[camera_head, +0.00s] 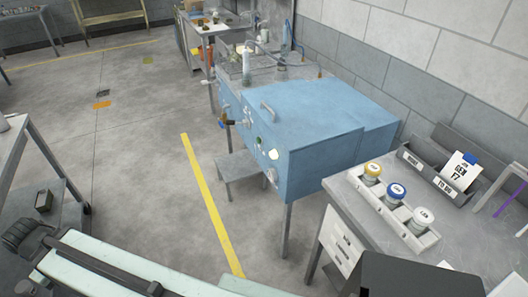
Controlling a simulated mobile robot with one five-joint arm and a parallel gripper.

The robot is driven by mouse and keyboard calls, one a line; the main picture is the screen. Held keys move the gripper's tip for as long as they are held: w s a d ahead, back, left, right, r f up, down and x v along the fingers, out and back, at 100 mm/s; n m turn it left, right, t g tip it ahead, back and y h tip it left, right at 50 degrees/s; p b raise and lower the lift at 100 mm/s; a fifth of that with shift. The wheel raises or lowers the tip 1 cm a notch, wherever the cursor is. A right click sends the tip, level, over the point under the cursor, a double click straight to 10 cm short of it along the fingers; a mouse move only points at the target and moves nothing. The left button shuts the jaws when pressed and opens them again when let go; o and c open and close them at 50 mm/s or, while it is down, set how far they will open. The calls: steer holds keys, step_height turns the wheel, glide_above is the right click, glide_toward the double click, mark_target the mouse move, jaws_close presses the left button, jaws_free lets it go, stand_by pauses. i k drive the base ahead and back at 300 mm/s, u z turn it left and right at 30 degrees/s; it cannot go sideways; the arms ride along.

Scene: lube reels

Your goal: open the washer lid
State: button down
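The blue washer (318,173) stands on legs in the middle right, against the grey block wall. Its flat blue lid (318,117) is down and looks shut. A grey bar handle (268,111) stands near the lid's left edge. Small knobs and labels sit on the washer's left-facing front. Pale green and dark parts that look like my arm cross the bottom left. I do not see my gripper's fingers.
A grey bench (455,235) with three capped jars and a dark bin (438,172) stands close on the right. A low grey stool (240,167) is by the washer's front. A shelf cart (48,222) stands left. The floor (145,130) between is open.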

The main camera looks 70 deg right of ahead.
mark_target(300, 117)
steer(key=z, duration=2)
